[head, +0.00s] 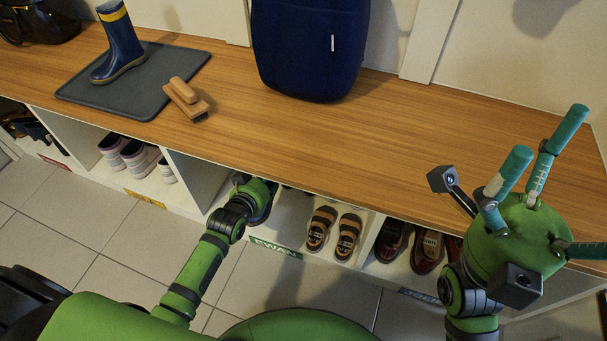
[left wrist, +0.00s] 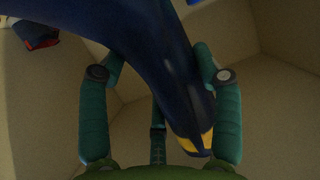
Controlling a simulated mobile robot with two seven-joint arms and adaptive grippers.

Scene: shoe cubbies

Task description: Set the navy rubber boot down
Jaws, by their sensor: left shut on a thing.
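One navy rubber boot (head: 122,42) with a yellow band stands upright on the dark grey mat (head: 150,95) on the bench top. My left gripper (head: 258,192) reaches into the cubby with the green EWAN label (head: 276,249), below the bench edge. It is shut on another navy rubber boot (left wrist: 150,35), with its teal fingers on either side in the left wrist view. A yellow patch shows on the boot. Most of this boot is hidden in the head view, and I cannot tell whether it touches the cubby floor. My right gripper (head: 551,135) is open and empty above the bench's right end.
Brown sandals (head: 335,232) stand to the right in the same cubby. Other cubbies hold pale sneakers (head: 135,155) and dark shoes (head: 410,245). A wooden brush (head: 187,100) and a navy bag (head: 310,50) are on the bench.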

